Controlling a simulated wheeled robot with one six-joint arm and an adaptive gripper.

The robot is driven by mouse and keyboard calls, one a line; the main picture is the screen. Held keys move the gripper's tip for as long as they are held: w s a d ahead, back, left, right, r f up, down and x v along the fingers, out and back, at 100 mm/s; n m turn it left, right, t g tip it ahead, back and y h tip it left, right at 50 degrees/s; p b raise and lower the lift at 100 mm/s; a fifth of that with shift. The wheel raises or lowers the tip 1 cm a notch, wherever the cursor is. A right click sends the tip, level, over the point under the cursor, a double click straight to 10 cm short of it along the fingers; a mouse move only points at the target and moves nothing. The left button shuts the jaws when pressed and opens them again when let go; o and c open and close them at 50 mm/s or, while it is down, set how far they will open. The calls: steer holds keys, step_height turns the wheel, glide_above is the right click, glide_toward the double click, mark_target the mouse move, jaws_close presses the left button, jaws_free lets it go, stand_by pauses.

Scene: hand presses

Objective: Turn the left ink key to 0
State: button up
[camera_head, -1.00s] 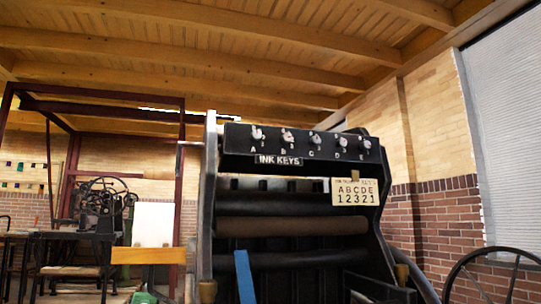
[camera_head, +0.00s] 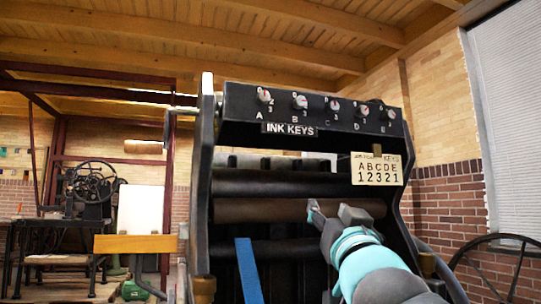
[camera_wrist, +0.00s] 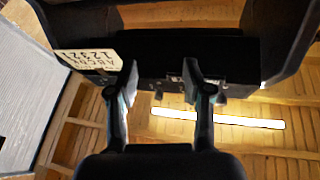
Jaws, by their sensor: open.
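The leftmost ink key (camera_head: 264,97), above letter A, is a pale knob on the black panel at the top of the press. Its pointer is too small to read surely. Ink keys B (camera_head: 300,102), C (camera_head: 333,104), D (camera_head: 361,109) and E (camera_head: 388,114) sit to its right. My gripper (camera_head: 332,210) is open and empty, in front of the rollers, below and right of key A. In the wrist view my gripper (camera_wrist: 160,83) shows two spread fingers before the dark press; small knobs there are partly hidden and cannot be told apart.
A cream card (camera_head: 377,169) reading ABCDE over 12321 hangs below the panel's right end. An INK KEYS label (camera_head: 289,129) is under the keys. The press's left side plate (camera_head: 205,150) rises beside key A. A blue bar (camera_head: 249,270) slants in front.

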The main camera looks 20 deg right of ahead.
mark_target(302, 105)
steer(key=s+a+r+n+t+y, duration=0.1)
steer(key=s+r+n+t+y, duration=0.15)
steer(key=r, duration=0.35)
steer(key=s+a+r+n+t+y, duration=0.1)
steer(key=r+n+t+y, duration=0.15)
steer(key=r, duration=0.35)
steer(key=shift+y, duration=0.4)
steer(key=p+x, duration=0.3)
steer(key=x, duration=1)
steer(key=shift+s+a+r, duration=0.1)
steer(key=shift+a+r, duration=0.05)
steer(key=shift+r, duration=0.05)
jaws_close()
